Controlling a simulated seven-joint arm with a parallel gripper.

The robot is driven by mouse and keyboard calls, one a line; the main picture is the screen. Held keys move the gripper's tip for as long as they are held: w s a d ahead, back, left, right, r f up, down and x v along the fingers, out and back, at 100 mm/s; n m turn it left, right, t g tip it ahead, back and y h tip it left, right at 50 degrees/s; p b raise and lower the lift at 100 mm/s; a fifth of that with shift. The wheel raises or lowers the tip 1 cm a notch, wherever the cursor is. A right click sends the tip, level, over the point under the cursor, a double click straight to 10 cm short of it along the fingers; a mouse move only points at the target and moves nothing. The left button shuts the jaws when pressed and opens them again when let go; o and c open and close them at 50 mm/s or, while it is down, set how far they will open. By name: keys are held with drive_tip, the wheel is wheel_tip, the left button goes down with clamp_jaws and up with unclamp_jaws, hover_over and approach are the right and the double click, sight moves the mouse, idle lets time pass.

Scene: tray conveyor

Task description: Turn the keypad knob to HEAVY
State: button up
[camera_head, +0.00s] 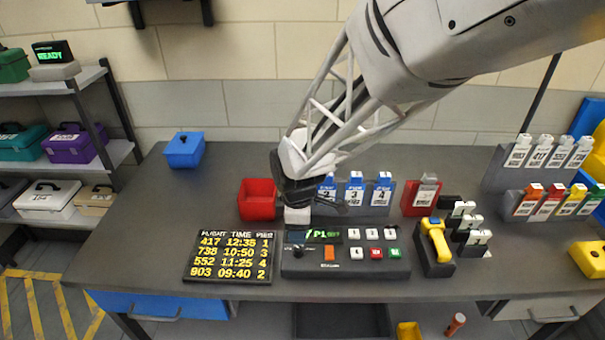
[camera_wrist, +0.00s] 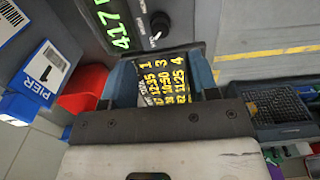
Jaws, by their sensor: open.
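The dark grey keypad (camera_head: 345,268) lies on the table, with a green display (camera_head: 322,234) partly hidden by my arm. Its small black knob (camera_head: 298,249) is at the left end, below the display. In the wrist view the knob (camera_wrist: 160,24) shows near the top, beside the green digits "417" of the display. A white mark shows on or next to the knob; I cannot read a HEAVY label or tell the setting. My gripper (camera_head: 298,208) is above the keypad's left end. Its fingers (camera_wrist: 162,82) are apart with nothing held between them, short of the knob.
The flight board (camera_head: 230,256) lies left of the keypad. A red bin (camera_head: 258,199) stands behind, with a rack of blue pier tags (camera_head: 355,195) to its right. A yellow-handled scanner (camera_head: 436,240) stands right of the keypad.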

sight(298, 248)
drive_tip(key=shift+f, duration=3.75)
drive_tip(key=c, duration=0.9)
